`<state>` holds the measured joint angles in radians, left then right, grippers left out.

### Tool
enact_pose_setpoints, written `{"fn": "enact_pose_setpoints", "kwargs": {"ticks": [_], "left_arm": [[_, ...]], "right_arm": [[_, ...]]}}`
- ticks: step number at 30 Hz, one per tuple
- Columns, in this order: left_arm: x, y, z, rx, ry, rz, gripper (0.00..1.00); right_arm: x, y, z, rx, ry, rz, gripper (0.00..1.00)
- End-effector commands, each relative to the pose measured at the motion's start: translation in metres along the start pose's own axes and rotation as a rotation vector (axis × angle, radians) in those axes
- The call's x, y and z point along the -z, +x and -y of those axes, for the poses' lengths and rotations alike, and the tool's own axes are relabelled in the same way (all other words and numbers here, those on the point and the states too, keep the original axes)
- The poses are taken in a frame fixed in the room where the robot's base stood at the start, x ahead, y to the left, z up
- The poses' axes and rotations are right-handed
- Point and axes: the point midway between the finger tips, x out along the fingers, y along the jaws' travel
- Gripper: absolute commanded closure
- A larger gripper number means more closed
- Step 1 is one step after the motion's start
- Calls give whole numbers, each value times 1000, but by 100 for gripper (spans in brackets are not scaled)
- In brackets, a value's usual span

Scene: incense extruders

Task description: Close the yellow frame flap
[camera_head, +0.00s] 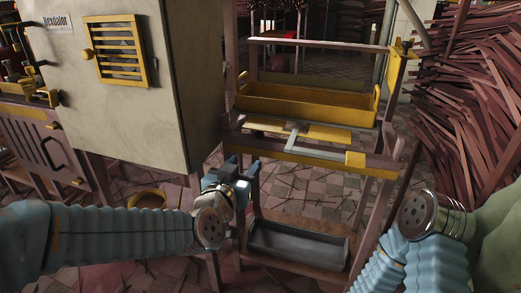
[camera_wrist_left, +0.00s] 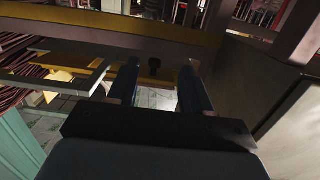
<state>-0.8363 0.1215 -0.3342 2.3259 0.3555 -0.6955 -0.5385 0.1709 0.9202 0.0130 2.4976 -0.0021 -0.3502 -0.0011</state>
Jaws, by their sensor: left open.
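A wooden frame stands at the centre of the head view, with a yellow trough (camera_head: 305,105) across it. Below the trough, flat yellow panels (camera_head: 328,134) lie level between the rails, split by a grey bar (camera_head: 296,137). Which part is the yellow frame flap I cannot tell for sure. My right gripper is out of view.
A large cream cabinet (camera_head: 150,120) with a yellow louvred panel (camera_head: 115,51) stands close left of the frame. A grey tray (camera_head: 297,245) sits low in the frame. Stacked reddish sticks (camera_head: 475,100) fill the right side.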

Motion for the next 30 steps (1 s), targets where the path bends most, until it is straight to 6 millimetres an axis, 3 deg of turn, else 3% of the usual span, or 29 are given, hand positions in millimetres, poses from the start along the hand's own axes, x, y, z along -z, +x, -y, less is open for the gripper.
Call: {"fn": "enact_pose_setpoints", "kwargs": {"ticks": [1,7,21,30], "left_arm": [[6,-5,-3,-3,-6,-44,50],[27,-2,-3,2,-8,-94,50],[34,97,-2,3,-6,-91,50],[38,126,-3,2,-8,-90,50]], "right_arm": [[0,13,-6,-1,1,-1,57],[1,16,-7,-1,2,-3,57],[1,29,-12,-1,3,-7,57],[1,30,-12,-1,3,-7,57]]}}
